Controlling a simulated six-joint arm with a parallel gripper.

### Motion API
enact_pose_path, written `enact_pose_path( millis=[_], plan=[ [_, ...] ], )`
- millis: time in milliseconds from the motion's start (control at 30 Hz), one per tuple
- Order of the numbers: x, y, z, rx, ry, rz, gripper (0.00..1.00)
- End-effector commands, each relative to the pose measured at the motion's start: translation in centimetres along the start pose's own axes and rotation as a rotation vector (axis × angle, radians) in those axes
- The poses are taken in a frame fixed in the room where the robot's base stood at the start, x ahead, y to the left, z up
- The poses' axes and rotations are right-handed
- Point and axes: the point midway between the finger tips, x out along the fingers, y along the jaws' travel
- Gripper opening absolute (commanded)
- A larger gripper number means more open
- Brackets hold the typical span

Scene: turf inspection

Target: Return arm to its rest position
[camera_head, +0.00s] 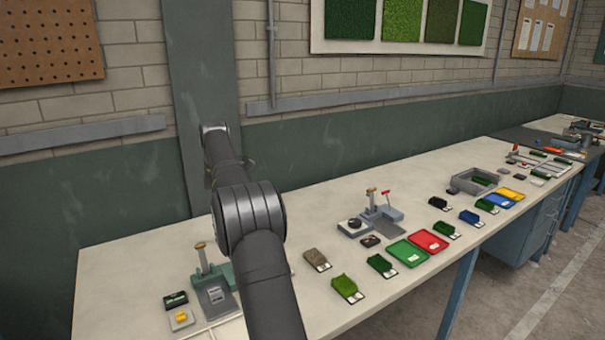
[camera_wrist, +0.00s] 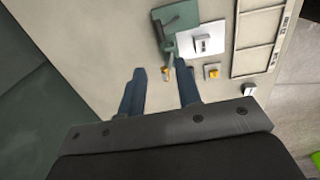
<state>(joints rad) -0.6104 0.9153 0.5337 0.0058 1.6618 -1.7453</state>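My gripper (camera_wrist: 161,73) shows in the wrist view with its two blue fingers apart and nothing between them. Past the fingertips, a green device with a lever (camera_wrist: 184,28) lies on the pale bench. In the head view my dark arm crosses the left part of the bench, from the bottom edge up toward the wall. My gripper cannot be made out in the head view.
The long bench (camera_head: 135,265) holds a green-based device (camera_head: 216,290), a grey press (camera_head: 382,213), a green tray (camera_head: 408,253), a red tray (camera_head: 429,241) and several turf samples. The wall (camera_head: 330,140) stands close behind. The bench's far left is clear.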

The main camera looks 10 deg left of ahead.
Motion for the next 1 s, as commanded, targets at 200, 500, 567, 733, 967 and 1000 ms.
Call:
enact_pose_path(
  millis=[200, 500, 567, 733, 967, 1000],
  plan=[
    [4.1, -0.1, 0.0, 0.000, 0.001, -0.005, 0.31],
    [10.1, 0.0, 0.0, 0.000, 0.000, -0.005, 0.31],
    [11.1, 0.0, 0.0, 0.000, 0.000, -0.004, 0.31],
    [13.5, 0.0, 0.0, 0.000, 0.000, -0.002, 0.31],
    [14.8, 0.1, 0.0, 0.000, 0.000, -0.001, 0.31],
    [14.9, 0.1, 0.0, 0.000, 0.000, -0.001, 0.31]
  ],
)
